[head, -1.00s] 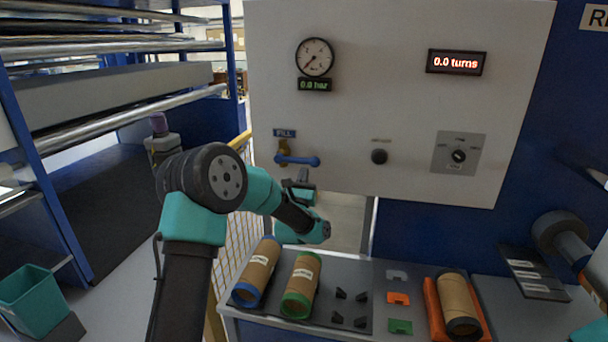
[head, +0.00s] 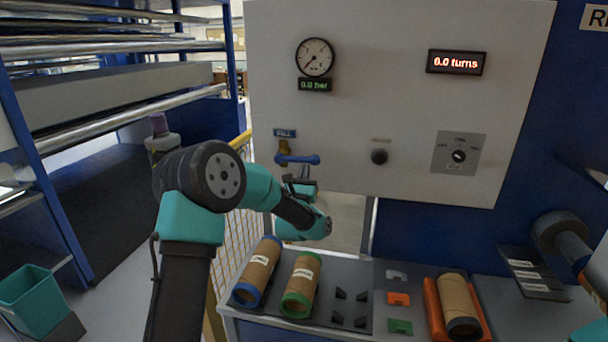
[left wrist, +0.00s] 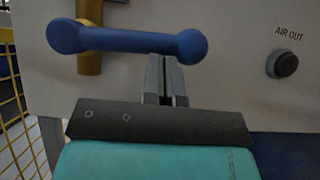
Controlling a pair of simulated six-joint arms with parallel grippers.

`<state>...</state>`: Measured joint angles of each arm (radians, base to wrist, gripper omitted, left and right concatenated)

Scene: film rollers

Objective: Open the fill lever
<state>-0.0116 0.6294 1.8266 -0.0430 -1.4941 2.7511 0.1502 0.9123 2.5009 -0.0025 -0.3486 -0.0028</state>
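The fill lever (head: 298,159) is a blue bar with a ball end, lying level on a brass valve (head: 283,147) under the FILL label. In the left wrist view the blue lever (left wrist: 130,40) crosses the upper left, in front of the brass stem (left wrist: 89,55). My left gripper (head: 300,182) is just below the lever in the head view. In the left wrist view its two fingers (left wrist: 165,73) are close together with nothing seen between them. Their tips are at the bar's lower edge; I cannot tell whether they touch. My right gripper is out of view.
The pale panel carries a pressure gauge (head: 315,57) reading 0.0 bar, an AIR OUT knob (head: 379,157) and a rotary switch (head: 459,156). Below, the bench holds cardboard rolls (head: 301,284) and small blocks.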

